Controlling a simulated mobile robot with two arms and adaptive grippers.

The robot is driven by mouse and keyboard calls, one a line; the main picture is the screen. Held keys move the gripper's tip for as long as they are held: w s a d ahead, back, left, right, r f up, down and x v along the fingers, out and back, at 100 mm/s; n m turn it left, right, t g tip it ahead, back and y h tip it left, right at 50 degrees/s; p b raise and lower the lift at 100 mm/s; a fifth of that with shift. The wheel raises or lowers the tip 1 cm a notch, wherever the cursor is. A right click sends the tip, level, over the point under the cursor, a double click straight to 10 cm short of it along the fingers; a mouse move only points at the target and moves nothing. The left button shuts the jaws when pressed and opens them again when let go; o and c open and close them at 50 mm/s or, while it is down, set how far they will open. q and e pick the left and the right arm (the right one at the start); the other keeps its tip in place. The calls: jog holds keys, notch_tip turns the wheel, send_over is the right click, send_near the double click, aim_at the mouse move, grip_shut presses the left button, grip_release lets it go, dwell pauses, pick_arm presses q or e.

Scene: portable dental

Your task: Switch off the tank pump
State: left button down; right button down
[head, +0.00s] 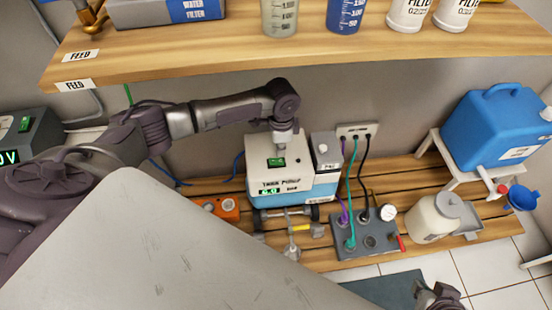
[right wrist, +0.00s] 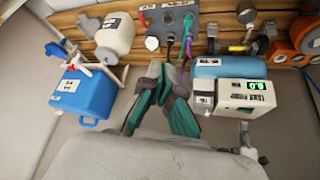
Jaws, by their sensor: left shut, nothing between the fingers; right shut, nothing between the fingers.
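The tank pump (head: 318,187) is a white and blue box on the slatted bench in the head view. It has a green switch (head: 276,162) on its top face and a lit green display on its front. The pump also shows in the right wrist view (right wrist: 226,94). My left gripper (head: 286,148) is shut and empty, pointing down just behind the switch; whether it touches the pump I cannot tell. My right gripper (head: 440,296) is shut and empty at the lower right, away from the pump; its fingers show in the right wrist view (right wrist: 165,102).
A socket strip (head: 357,130) with cables stands behind a grey valve panel (head: 372,242). An orange box (head: 222,208) lies left of the pump. A white jug (head: 432,218) and blue tank (head: 497,128) stand at right. A wooden shelf (head: 300,45) overhangs the bench.

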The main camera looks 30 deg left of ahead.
aim_at(280, 161)
pick_arm(q)
jog(key=shift+r+p, duration=0.5)
jog(key=shift+p, duration=0.05)
jog(key=shift+r+p, duration=0.35)
jog(key=shift+p, duration=0.1)
jog(key=shift+r+p, duration=0.45)
jog(key=shift+p, duration=0.1)
jog(key=shift+r+p, duration=0.3)
jog(key=shift+p, duration=0.1)
pick_arm(e)
jog(key=s+f+g, duration=0.1)
jog(key=f, duration=0.1)
jog(key=s+d+f+g, duration=0.1)
jog(key=s+f+g, duration=0.1)
jog(key=shift+s+h, duration=0.2)
jog(key=shift+h, duration=0.1)
